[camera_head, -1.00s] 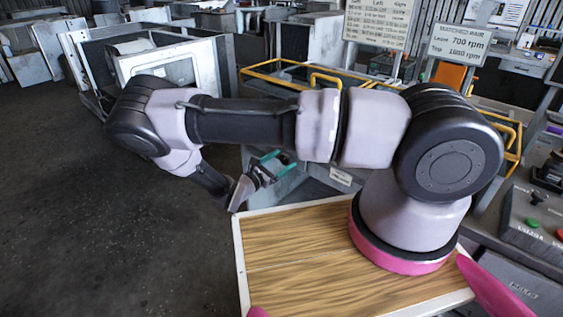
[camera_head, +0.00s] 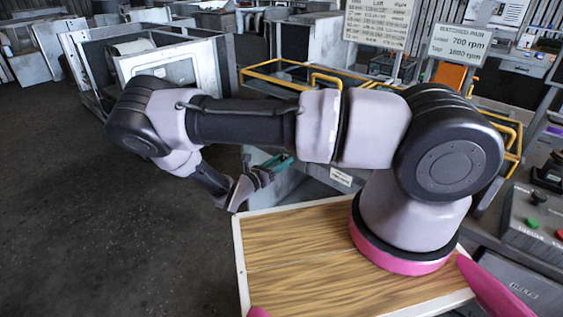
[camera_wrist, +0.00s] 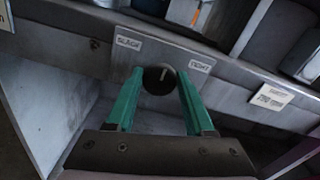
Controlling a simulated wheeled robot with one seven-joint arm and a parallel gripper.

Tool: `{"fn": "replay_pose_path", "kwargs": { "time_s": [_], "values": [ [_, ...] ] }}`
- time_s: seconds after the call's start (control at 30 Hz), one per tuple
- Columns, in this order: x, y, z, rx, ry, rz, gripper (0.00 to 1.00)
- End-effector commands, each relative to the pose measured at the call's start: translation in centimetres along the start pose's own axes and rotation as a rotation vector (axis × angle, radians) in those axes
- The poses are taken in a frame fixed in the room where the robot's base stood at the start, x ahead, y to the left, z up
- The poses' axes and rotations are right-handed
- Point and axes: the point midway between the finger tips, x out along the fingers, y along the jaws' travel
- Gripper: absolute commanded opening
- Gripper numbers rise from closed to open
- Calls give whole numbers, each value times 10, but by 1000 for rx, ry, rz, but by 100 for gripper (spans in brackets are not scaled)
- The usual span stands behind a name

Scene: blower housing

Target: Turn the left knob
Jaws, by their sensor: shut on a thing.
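A round black knob (camera_wrist: 159,79) with a pale pointer line shows in the wrist view, on a grey metal panel between a label reading SLACK (camera_wrist: 128,43) and one reading TIGHT (camera_wrist: 201,66). The pointer line points roughly upward in the picture. My gripper (camera_wrist: 160,85) has its two green fingers on either side of the knob, shut on it. In the head view my gripper (camera_head: 279,162) is at the front of the grey housing, and the knob is hidden there.
A wooden-topped surface (camera_head: 290,272) lies below my arm. Yellow rails (camera_head: 275,80) run along the housing top. Signs (camera_head: 459,44) stand behind. A control box (camera_head: 535,217) with buttons is at the right. Open floor (camera_head: 100,220) is at the left.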

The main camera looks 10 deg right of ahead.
Motion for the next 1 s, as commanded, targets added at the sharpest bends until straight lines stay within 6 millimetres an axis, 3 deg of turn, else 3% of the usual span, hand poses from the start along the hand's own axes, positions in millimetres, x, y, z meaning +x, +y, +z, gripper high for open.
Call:
{"fn": "replay_pose_path", "kwargs": {
  "time_s": [0.2, 0.23, 0.3, 0.67, 0.77, 1.0],
  "values": [
    [-1, 0, 0, 2, 1, 1, 0],
    [-1, 0, 0, 2, 1, 1, 57],
    [-1, 0, 0, 2, 1, 1, 83],
    [-3, 0, 0, 3, 0, 1, 83],
    [-13, 1, 0, 5, 1, 3, 83],
    [-60, 1, 0, 5, 2, 5, 83]
  ]
}}
